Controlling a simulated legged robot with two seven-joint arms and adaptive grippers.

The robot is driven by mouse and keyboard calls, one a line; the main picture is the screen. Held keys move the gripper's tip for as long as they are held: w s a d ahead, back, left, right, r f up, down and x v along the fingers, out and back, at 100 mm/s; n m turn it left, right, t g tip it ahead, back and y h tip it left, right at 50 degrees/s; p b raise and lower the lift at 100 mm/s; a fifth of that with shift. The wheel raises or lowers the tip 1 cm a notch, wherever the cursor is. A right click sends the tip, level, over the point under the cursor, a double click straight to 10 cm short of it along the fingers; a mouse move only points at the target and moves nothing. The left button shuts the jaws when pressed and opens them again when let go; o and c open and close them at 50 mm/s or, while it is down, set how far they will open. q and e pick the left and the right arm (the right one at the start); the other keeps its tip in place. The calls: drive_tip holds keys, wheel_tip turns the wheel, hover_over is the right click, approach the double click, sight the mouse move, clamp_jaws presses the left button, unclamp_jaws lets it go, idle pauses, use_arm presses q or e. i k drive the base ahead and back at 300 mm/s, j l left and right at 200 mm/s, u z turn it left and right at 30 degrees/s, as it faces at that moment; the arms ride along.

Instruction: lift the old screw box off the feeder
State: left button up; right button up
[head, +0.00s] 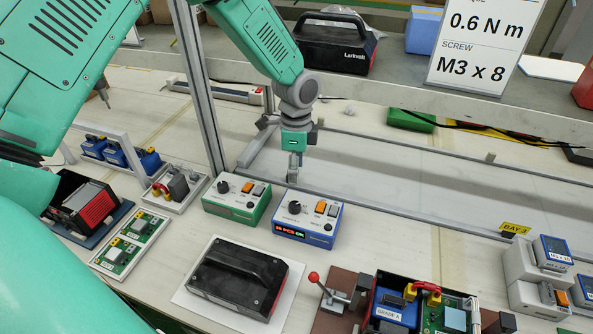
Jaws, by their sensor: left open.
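A grey screw feeder (522,268) stands at the right of the bench, below the yellow bay tag. A small blue-edged screw box (553,252) with a white label sits on its top; the label print is too small to read surely. Another blue box with a label (586,289) shows partly at the right edge, beside the feeder. My left gripper (293,178) points down behind the blue control box, far to the left of the feeder. It is open, and I see nothing in it. My right gripper is not in view.
A blue control box (307,222) and a green one (236,202) stand near the gripper.

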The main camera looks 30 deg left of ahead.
sight(551, 253)
drive_tip(key=k, duration=1)
